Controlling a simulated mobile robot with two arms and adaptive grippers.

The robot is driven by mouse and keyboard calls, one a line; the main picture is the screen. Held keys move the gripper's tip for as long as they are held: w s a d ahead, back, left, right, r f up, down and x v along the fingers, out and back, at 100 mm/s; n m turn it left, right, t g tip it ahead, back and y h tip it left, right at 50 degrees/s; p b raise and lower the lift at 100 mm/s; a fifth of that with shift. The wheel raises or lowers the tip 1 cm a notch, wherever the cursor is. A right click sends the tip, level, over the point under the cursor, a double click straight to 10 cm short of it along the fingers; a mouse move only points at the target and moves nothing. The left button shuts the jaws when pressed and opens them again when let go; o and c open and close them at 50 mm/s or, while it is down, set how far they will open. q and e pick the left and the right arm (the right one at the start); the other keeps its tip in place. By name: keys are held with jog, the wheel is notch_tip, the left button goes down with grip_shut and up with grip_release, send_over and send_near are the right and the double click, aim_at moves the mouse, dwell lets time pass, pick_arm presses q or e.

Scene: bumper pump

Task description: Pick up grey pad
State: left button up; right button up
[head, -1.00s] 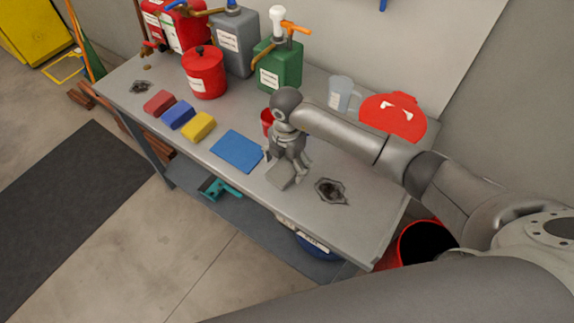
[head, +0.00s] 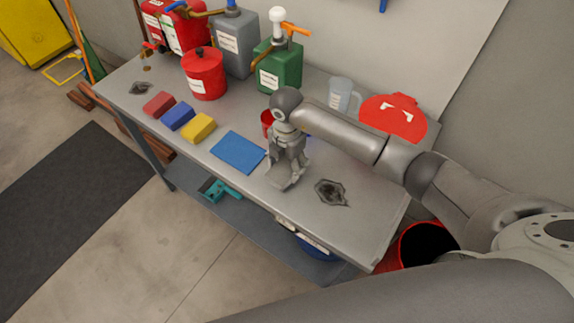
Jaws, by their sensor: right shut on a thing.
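The grey pad (head: 281,182) lies on the grey workbench (head: 330,228) near its front edge, partly hidden by my right gripper. My right gripper (head: 286,180) reaches down over the pad and is shut on it. I cannot tell whether the pad is clear of the bench top. My left gripper is not in view.
Yellow (head: 198,127), blue (head: 178,115) and red (head: 159,103) sponges sit further left. A red cup (head: 267,121) stands behind the gripper.

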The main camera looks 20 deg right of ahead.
jog(key=shift+r, duration=0.4)
jog(key=shift+w+r+b, duration=0.1)
jog(key=shift+r+b, duration=0.6)
jog(key=s+r+b, duration=0.1)
jog(key=s+r, duration=0.9)
jog(key=s, duration=0.4)
jog(key=shift+d+r+b, duration=0.15)
jog(key=shift+d+b, duration=0.2)
jog(key=shift+b, duration=0.05)
jog(key=shift+s, duration=0.1)
